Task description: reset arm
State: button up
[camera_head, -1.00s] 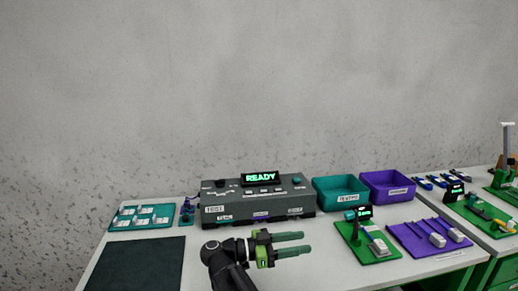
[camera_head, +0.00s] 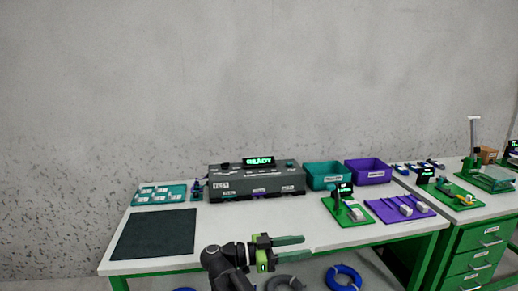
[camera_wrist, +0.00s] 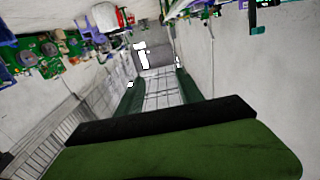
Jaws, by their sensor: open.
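My gripper (camera_head: 290,246) is in front of the white table's front edge in the head view, fingers pointing right and a gap between them. It holds nothing. In the wrist view, its two green fingers (camera_wrist: 155,95) stand apart with only distant floor and room between them. A blue cable coil (camera_head: 343,277) lies low in front of the table, to the right of my gripper and apart from it. A grey coil (camera_head: 286,283) lies just below my gripper.
The white table (camera_head: 275,235) carries a grey tester (camera_head: 256,182) reading READY, a dark mat (camera_head: 155,234), a teal bin (camera_head: 326,175) and a purple bin (camera_head: 368,171). A green fixture (camera_head: 347,210) and a purple tray (camera_head: 400,210) stand right. A green drawer cabinet (camera_head: 480,245) stands further right.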

jog(key=d+f+m+g+y, duration=0.2)
jog(key=d+f+g, duration=0.2)
jog(key=d, duration=0.9)
jog(key=s+d+f+n+g+y, duration=0.1)
jog(key=s+d+f+n+y, duration=0.35)
jog(key=f, duration=0.45)
jog(key=a+f+n+t+y, duration=0.1)
jog(key=a+f+n+y, duration=0.7)
jog(key=f, duration=0.3)
jog(key=a+n+y, duration=0.4)
jog(key=n, duration=0.2)
notch_tip(320, 180, up, 18)
jog(key=p, duration=1.8)
jog(key=shift+w+r+t+p, duration=0.2)
jog(key=shift+w+t+p, duration=0.15)
jog(key=shift+t, duration=0.05)
